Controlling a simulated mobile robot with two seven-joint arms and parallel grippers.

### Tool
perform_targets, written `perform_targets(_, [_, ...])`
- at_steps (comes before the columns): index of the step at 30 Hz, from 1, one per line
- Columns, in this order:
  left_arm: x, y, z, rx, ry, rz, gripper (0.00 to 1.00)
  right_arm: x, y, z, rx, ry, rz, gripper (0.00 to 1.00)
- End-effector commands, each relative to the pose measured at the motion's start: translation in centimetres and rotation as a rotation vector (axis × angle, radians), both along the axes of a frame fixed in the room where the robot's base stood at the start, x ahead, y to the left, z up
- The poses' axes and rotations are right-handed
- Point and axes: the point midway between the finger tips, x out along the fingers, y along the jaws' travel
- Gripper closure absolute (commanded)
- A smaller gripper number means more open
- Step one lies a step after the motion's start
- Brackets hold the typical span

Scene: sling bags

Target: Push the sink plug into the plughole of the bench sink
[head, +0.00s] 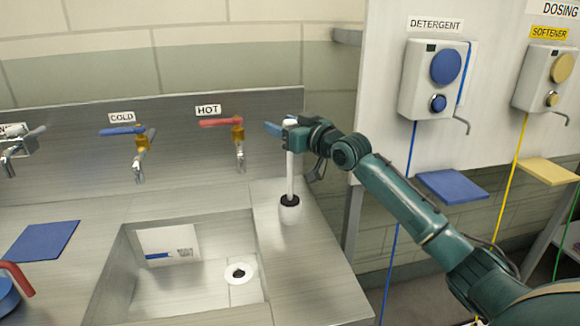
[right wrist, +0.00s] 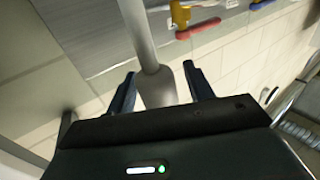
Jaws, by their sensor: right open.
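A pale upright rod (head: 290,178) with a black ring near its foot stands in a short light cup (head: 290,214) on the bench right of the sink; it looks like the sink plug on a long handle. My right gripper (head: 290,130) is at the top of this rod. In the right wrist view the rod (right wrist: 138,35) and its thicker end lie between the open fingers of the right gripper (right wrist: 160,84). The plughole (head: 240,273), a white ring with a dark centre, is in the floor of the bench sink (head: 190,298). My left gripper is not in view.
A cold tap (head: 140,160) and a hot tap (head: 239,145) stick out from the steel backsplash. A blue mat (head: 42,241) and a red-handled thing (head: 17,278) are on the left bench. Detergent (head: 437,80) and softener (head: 545,78) dispensers hang at right.

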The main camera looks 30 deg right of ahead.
Motion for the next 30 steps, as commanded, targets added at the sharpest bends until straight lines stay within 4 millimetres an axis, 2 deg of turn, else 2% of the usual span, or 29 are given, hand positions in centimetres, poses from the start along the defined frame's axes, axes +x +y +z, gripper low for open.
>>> perform_targets(2, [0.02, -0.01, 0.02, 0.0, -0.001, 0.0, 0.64, -0.02, -0.03, 0.0, 0.0, 0.0, 0.0, 0.53])
perform_targets(19, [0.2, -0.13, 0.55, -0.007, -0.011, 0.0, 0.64, -0.04, -0.04, -0.01, 0.0, 0.0, 0.0, 0.99])
perform_targets(30, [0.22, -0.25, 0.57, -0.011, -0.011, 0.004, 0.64, -0.05, -0.05, 0.17, 0.001, -0.002, 0.0, 1.0])
